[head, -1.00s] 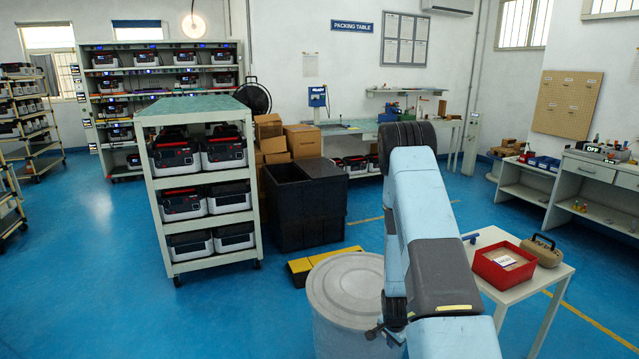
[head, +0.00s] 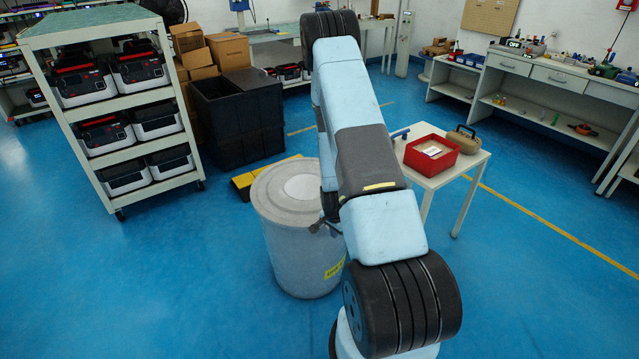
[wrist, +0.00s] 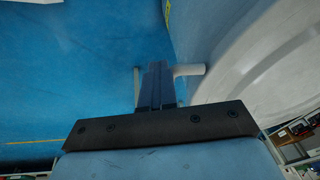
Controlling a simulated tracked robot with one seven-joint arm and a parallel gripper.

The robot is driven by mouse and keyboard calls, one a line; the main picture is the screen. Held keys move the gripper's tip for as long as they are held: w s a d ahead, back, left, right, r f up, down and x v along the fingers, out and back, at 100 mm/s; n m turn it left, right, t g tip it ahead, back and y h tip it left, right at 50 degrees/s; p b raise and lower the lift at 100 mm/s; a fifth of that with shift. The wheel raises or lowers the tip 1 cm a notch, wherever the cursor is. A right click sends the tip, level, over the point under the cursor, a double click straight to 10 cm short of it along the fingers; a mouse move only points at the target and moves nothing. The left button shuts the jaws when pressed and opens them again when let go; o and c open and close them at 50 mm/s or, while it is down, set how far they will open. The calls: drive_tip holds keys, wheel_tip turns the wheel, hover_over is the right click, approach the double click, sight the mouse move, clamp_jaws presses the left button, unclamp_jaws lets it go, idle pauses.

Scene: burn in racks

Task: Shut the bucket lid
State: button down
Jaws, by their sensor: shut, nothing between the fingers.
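The bucket (head: 298,250) is a large grey drum standing upright on the blue floor, with a yellow label low on its side. Its round grey lid (head: 287,188) lies over the top in the head view; I cannot tell whether it is fully seated. My gripper (wrist: 157,66) is shut and empty, beside the bucket's rim. A short pale peg (wrist: 189,70) sticks out beside the fingers in the wrist view; I cannot tell whether they touch. The pale curved lid or rim (wrist: 270,65) fills the wrist view's right side. My arm hides the bucket's right edge in the head view.
A small white table (head: 446,172) with a red box (head: 431,154) and a tan case (head: 460,139) stands right of the bucket. A black crate (head: 240,118) and a yellow-black step (head: 243,183) are behind it. A shelf rack (head: 110,105) stands left. Front-left floor is clear.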

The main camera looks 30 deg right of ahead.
drive_tip(key=s+a+r, duration=0.2)
drive_tip(key=s+r, duration=0.3)
drive_tip(key=s, duration=0.6)
drive_tip(key=w+a+r+n+t, duration=0.1)
drive_tip(key=w+a+r+n, duration=0.1)
drive_tip(key=r, duration=0.8)
drive_tip(key=w+a+r+n, duration=0.2)
drive_tip(key=a+r, duration=0.1)
drive_tip(key=r, duration=0.6)
drive_tip(key=w+a+r+n+t, duration=0.1)
drive_tip(key=w+a+r+n, duration=0.15)
drive_tip(key=r, duration=0.75)
drive_tip(key=s+a+r+n, duration=0.3)
drive_tip(key=s+a+r, duration=0.1)
drive_tip(key=s+r, duration=0.5)
drive_tip(key=s+a+r+n+t+y, duration=0.1)
drive_tip(key=s+a+r+n, duration=0.3)
drive_tip(key=s+r, duration=0.5)
wheel_tip(320, 180, up, 4)
drive_tip(key=shift+r+y, duration=0.15)
drive_tip(key=shift+y, duration=0.15)
drive_tip(key=shift+d, duration=0.2)
